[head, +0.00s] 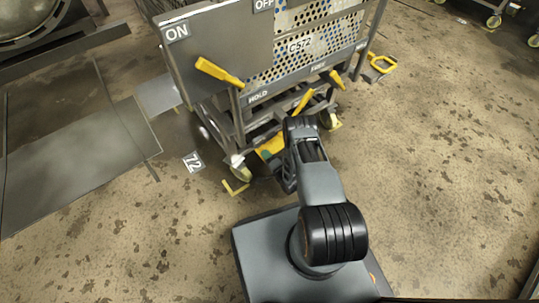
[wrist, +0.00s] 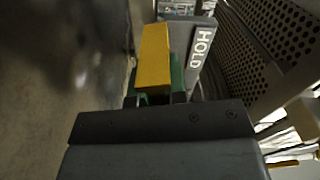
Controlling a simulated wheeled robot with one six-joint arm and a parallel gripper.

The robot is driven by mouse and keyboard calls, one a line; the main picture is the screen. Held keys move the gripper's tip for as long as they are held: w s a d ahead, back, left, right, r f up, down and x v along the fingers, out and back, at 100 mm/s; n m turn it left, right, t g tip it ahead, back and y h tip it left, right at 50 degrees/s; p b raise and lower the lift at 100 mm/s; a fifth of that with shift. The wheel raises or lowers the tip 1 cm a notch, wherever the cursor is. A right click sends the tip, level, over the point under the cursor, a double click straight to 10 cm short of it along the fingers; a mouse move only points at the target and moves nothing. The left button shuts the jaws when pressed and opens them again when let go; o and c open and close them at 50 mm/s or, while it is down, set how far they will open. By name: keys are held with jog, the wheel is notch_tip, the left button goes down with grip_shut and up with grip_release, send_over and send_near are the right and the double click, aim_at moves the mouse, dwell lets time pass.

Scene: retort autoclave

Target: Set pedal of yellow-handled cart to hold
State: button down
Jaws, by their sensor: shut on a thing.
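The grey cart (head: 215,45) stands at the top centre of the head view, with a yellow handle (head: 218,73) below its ON sign. A HOLD label (head: 258,96) is on its lower rail, and a FREE label is further right. The yellow pedal (head: 272,145) is low on the cart, below the HOLD label. In the wrist view my gripper (wrist: 155,98) is shut on the yellow pedal (wrist: 154,55), with green beside it. The HOLD label (wrist: 203,45) shows just right of it. My arm hides most of the gripper in the head view.
More yellow levers (head: 304,101) sit along the cart's lower side. A floor marker 72 (head: 193,162) lies left of the cart, beside a yellow floor bracket (head: 236,187). A yellow loop handle (head: 382,64) is at the right. The floor at the right is largely clear.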

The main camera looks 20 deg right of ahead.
jog(key=shift+d, duration=0.1)
jog(key=c, duration=1.2)
grip_release()
jog(key=shift+o, duration=0.2)
